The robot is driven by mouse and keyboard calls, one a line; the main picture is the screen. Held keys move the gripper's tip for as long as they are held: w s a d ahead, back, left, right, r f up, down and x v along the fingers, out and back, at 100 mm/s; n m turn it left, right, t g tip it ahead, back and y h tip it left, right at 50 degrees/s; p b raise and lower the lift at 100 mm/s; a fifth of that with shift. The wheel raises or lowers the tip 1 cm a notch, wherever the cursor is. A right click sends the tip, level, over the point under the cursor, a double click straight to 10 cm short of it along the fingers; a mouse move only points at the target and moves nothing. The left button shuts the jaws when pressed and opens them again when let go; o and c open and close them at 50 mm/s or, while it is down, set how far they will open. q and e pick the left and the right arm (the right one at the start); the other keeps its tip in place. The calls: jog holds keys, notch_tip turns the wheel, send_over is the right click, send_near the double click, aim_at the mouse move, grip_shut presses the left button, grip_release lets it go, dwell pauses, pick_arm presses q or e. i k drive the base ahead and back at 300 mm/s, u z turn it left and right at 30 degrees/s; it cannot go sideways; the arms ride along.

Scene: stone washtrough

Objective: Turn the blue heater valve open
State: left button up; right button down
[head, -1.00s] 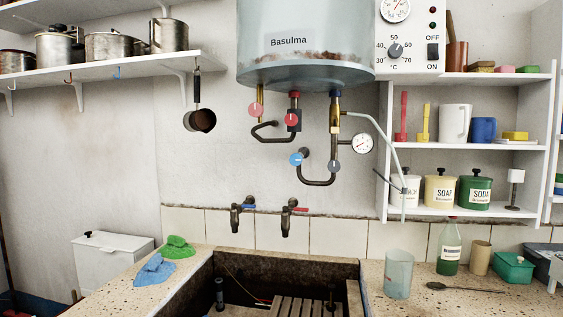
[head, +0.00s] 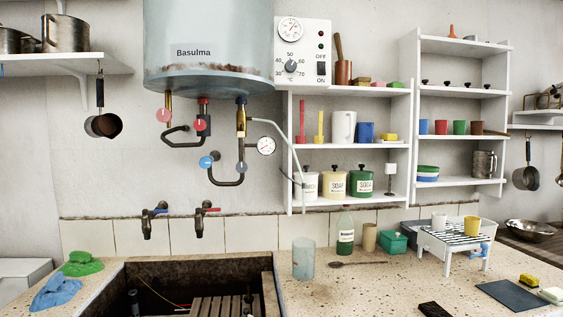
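The water heater (head: 208,35), a pale blue tank labelled Basulma with a rusty lower edge, hangs on the wall left of centre in the head view. Below it, the blue round valve (head: 206,162) sits on the dark pipework. A grey-blue round knob (head: 242,167) is on the pipe just right of it. Two red round valves, one on the left pipe (head: 164,115) and one on the middle pipe (head: 200,125), sit higher up. Whether the blue valve is open or shut is not clear. Neither of my grippers shows.
The stone trough (head: 200,265) lies below, with a blue-handled tap (head: 148,222) and a red-handled tap (head: 200,220) above it. A clear cup (head: 303,259), a green bottle (head: 345,232) and a dish rack (head: 458,240) stand on the right counter.

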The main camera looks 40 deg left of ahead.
aim_at(206, 162)
jog(key=z, duration=0.2)
jog(key=i, duration=0.65)
jog(key=u, duration=1.95)
